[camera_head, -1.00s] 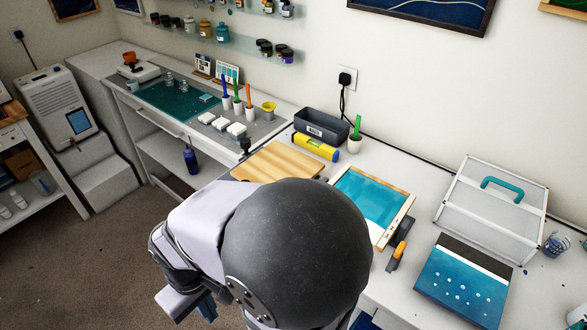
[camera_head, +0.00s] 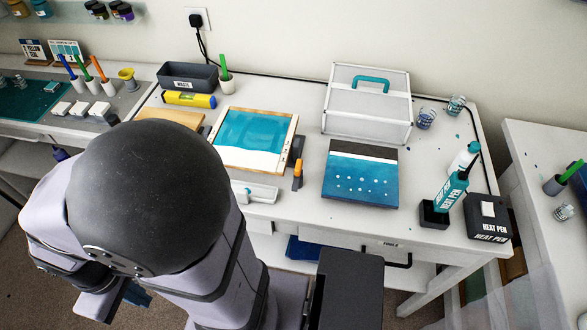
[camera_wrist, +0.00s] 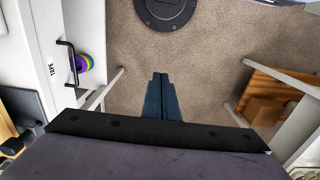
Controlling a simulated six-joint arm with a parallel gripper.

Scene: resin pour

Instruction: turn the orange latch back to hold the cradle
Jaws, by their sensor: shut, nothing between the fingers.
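The orange latch (camera_head: 298,170) sits on a dark mount at the right edge of a wooden-framed panel with blue and white resin (camera_head: 253,140). The latch runs roughly along that edge; whether it overlaps the frame is too small to tell. I cannot make out a separate cradle under the panel. My gripper (camera_wrist: 159,76) shows in the wrist view with its blue fingers together and empty, above the carpet and away from the latch. In the head view my arm covers the lower left, and the gripper's blue part (camera_head: 137,293) shows low beside it.
A blue dotted panel (camera_head: 361,175) lies right of the latch, with a silver case (camera_head: 368,103) behind. A white tool (camera_head: 254,192) lies in front of the frame. A heat pen box (camera_head: 488,217) stands at the right. The wrist view shows a drawer handle (camera_wrist: 68,62) and a colourful roll (camera_wrist: 84,63).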

